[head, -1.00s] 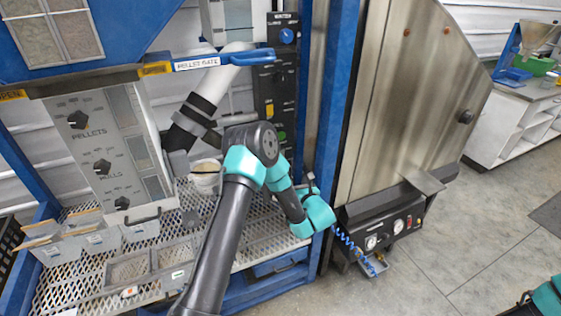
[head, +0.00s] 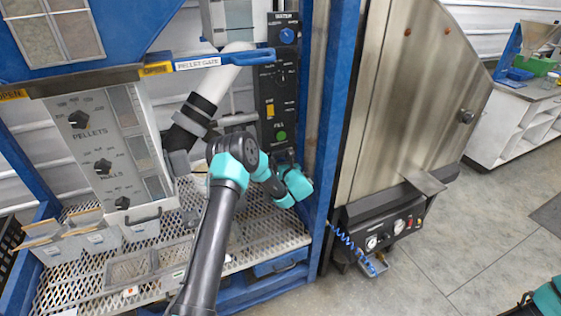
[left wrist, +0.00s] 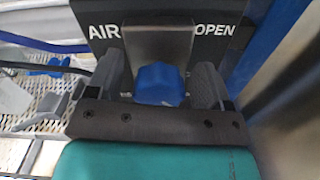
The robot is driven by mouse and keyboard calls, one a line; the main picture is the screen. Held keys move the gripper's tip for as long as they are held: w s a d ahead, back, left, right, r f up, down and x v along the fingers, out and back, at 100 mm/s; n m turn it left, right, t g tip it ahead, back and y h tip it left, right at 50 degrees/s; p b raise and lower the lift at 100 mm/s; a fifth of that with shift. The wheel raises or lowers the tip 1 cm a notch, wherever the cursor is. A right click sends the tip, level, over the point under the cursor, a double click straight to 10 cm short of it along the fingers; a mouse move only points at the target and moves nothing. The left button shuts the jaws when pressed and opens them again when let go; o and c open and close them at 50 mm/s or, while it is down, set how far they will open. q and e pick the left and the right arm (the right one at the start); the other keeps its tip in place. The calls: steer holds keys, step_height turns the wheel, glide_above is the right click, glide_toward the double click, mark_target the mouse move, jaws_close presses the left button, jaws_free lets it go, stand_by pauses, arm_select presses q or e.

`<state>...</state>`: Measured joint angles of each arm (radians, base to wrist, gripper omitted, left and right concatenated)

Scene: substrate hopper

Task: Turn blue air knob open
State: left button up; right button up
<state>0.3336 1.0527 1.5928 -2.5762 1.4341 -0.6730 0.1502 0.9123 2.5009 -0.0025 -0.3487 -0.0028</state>
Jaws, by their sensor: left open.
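The blue air knob (left wrist: 160,84) shows in the left wrist view, in front of a metal plate (left wrist: 158,42) on a black panel marked AIR on the left and OPEN on the right. My left gripper (left wrist: 160,78) is open, with one finger on each side of the knob and gaps showing between. In the head view the left wrist is at the foot of the black control panel (head: 280,85), beside the blue post; it hides the air knob. At the lower right corner, part of my right gripper (head: 523,304) shows; its fingers are unclear.
A blue post (head: 338,110) stands just right of my left wrist, with a steel cabinet (head: 395,100) beyond it. A blue pellet gate lever (head: 225,60) sticks out at upper left of the panel. A perforated shelf (head: 240,235) lies below.

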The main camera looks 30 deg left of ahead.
arm_select(q)
steer(key=shift+w+a, duration=0.2)
steer(key=shift+a, duration=0.1)
steer(key=shift+c, duration=0.2)
steer(key=c, duration=0.9)
